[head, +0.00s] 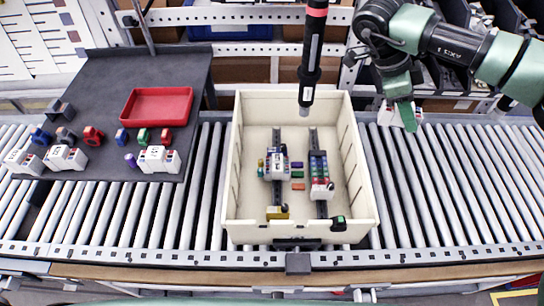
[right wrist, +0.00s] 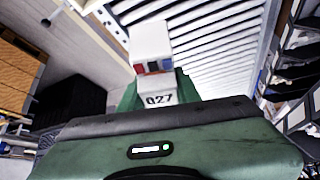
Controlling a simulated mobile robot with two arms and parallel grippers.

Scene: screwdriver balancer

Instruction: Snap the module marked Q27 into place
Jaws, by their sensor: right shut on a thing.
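My right gripper (head: 402,116) is at the upper right of the head view, above the rollers and right of the cream crate (head: 228,195). It is shut on a white module (head: 386,113), mostly hidden behind the green finger. In the right wrist view the module (right wrist: 155,80) reads Q27 and has a red and blue band. In the crate, a left rail (head: 276,196) and a right rail (head: 313,138) run front to back. The left rail carries a pale module (head: 279,160) and a yellow piece (head: 278,212); the right carries coloured blocks (head: 318,165) and a white module (head: 321,190). My left gripper is not in view.
A dark screwdriver (head: 311,60) hangs over the crate's back. A grey table (head: 100,88) at left holds a red tray (head: 157,107), several white modules (head: 64,158) and small coloured parts. Small orange and green pieces (head: 298,186) lie between the rails. Rollers (head: 440,190) right of the crate are clear.

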